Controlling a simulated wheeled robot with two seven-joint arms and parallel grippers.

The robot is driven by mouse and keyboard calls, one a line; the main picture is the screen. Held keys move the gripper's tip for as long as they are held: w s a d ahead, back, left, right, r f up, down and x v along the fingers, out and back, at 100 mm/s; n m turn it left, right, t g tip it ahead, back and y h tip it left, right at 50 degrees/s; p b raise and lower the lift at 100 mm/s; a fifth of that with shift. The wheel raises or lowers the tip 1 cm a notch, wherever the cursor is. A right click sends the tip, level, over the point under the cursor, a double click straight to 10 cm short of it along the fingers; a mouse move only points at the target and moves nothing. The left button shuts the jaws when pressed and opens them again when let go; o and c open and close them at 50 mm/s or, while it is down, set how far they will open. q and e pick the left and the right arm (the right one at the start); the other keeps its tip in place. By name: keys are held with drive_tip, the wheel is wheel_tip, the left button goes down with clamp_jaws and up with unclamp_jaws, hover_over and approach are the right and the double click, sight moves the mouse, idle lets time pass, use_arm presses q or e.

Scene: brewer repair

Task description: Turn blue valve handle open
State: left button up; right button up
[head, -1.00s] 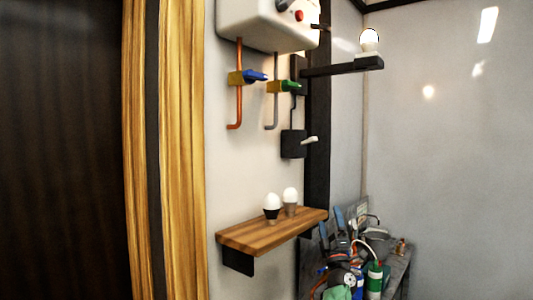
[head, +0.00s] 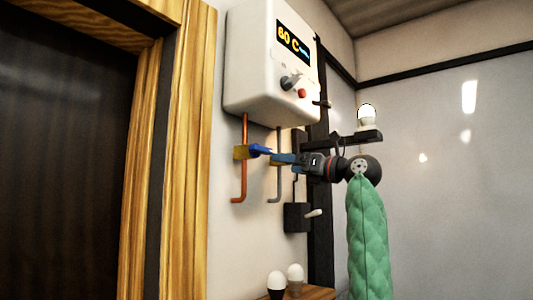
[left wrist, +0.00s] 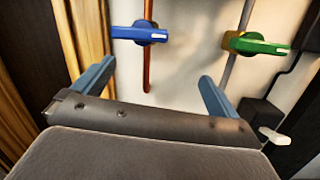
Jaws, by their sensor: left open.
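The blue valve handle (head: 260,149) sits on a yellow valve body on the copper pipe (head: 244,184) under the white boiler. It points sideways, across the pipe. In the left wrist view the blue handle (left wrist: 139,34) lies beyond the fingertips, toward the left finger, at the top. My left gripper (head: 278,159) is open and empty, just right of the blue handle. In the left wrist view its two fingers (left wrist: 156,74) stand wide apart with nothing between them. My right gripper is not in view.
A green valve handle (left wrist: 262,45) on the grey pipe (head: 278,186) is close on the right. The white boiler (head: 271,62) hangs above. A black switch box (head: 296,217) with a light lever is below. Bulbs stand on a wooden shelf (head: 318,292) underneath.

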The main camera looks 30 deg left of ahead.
sight(265, 149)
use_arm(q)
drive_tip(key=s+r, duration=0.1)
drive_tip(key=s+a+r+h, duration=0.1)
drive_tip(key=r, duration=0.1)
drive_tip(key=s+a+r+t+h+p, duration=0.1)
drive_tip(key=shift+s+r+n, duration=0.3)
drive_tip(key=shift+n, duration=0.1)
drive_tip(key=a+p, duration=0.1)
drive_tip(key=a, duration=0.3)
drive_tip(key=shift+w+p, duration=0.2)
drive_tip(key=shift+p, duration=0.15)
drive_tip(key=shift+a+f, duration=0.1)
drive_tip(key=shift+a, duration=0.65)
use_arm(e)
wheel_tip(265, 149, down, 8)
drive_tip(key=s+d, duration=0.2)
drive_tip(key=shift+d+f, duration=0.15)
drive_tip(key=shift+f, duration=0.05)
use_arm(q)
drive_tip(key=c, duration=1)
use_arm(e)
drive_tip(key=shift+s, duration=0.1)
